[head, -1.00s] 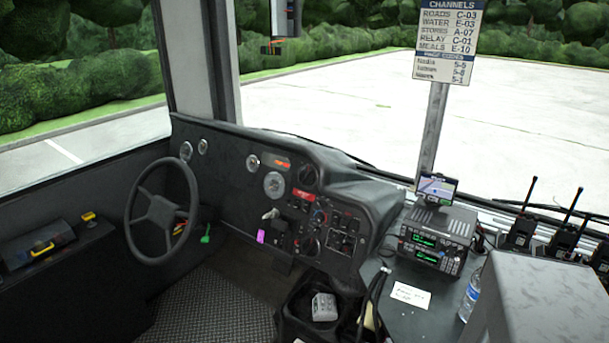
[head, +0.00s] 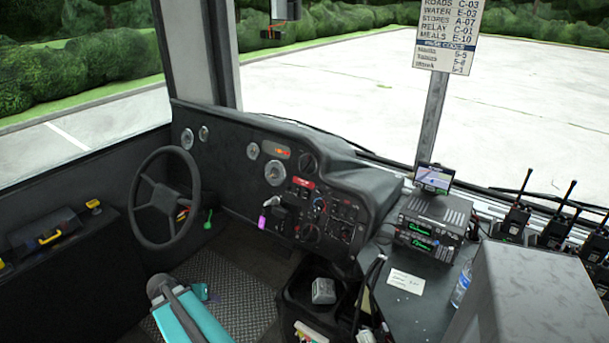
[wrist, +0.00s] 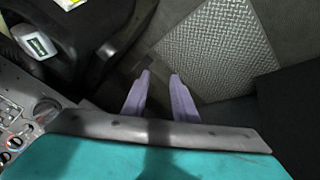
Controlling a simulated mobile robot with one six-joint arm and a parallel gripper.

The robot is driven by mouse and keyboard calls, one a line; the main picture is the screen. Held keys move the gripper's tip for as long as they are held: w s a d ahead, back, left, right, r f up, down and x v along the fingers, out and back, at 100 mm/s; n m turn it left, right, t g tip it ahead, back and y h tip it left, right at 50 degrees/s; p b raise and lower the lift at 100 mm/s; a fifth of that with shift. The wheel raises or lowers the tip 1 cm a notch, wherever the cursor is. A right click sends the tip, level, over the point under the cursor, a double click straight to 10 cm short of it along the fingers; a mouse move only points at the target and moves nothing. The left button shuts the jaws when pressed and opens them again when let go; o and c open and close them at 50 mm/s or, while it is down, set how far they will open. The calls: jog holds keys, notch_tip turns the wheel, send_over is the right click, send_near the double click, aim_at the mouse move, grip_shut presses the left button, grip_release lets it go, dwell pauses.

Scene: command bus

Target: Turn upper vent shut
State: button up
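The upper vent (head: 308,163) is a round black vent high on the dashboard, right of the gauges. It is too small to tell whether it is open or shut. A second round black vent (head: 310,233) sits lower on the same panel. In the wrist view my gripper (wrist: 160,75) points at the floor, its two pale purple fingers apart with nothing between them. It is well away from the upper vent. My teal arm shows at the bottom of the head view, where the fingers cannot be made out clearly.
The steering wheel (head: 166,197) stands left of the panel. A pink-tagged key (head: 263,220) sticks out below the gauges. A black bin (head: 296,290) with a grey box stands below the dash, beside a counter (head: 410,308) with a radio (head: 430,230).

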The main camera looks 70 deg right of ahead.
aim_at(307, 163)
jog(key=s+d+r+m+h+p, duration=0.1)
jog(key=s+d+r+m+h, duration=0.15)
jog(key=d+r, duration=0.65)
jog(key=s+d+r+m+h+p, duration=0.15)
jog(key=d+r+m, duration=0.25)
jog(key=d+r, duration=0.55)
jog(key=s+d+r+m+g+h, duration=0.1)
jog(key=s+d+r+m, duration=0.1)
jog(key=r, duration=0.4)
jog(key=s+d+r+m+h, duration=0.1)
jog(key=s+d+r+m, duration=0.1)
jog(key=s+d+r, duration=0.3)
jog(key=s+d+r+m+g+h+p, duration=0.1)
jog(key=s+d+r+m, duration=0.1)
jog(key=r, duration=0.6)
jog(key=shift+s+d+r+g, duration=0.15)
jog(key=shift+s+d+g, duration=0.15)
jog(key=shift+s+d, duration=0.7)
jog(key=p+x, duration=0.4)
jog(key=x, duration=0.8)
jog(key=shift+d, duration=0.2)
jog(key=shift+s+d+f, duration=0.25)
jog(key=shift+d+f, duration=0.1)
jog(key=shift+d, duration=0.15)
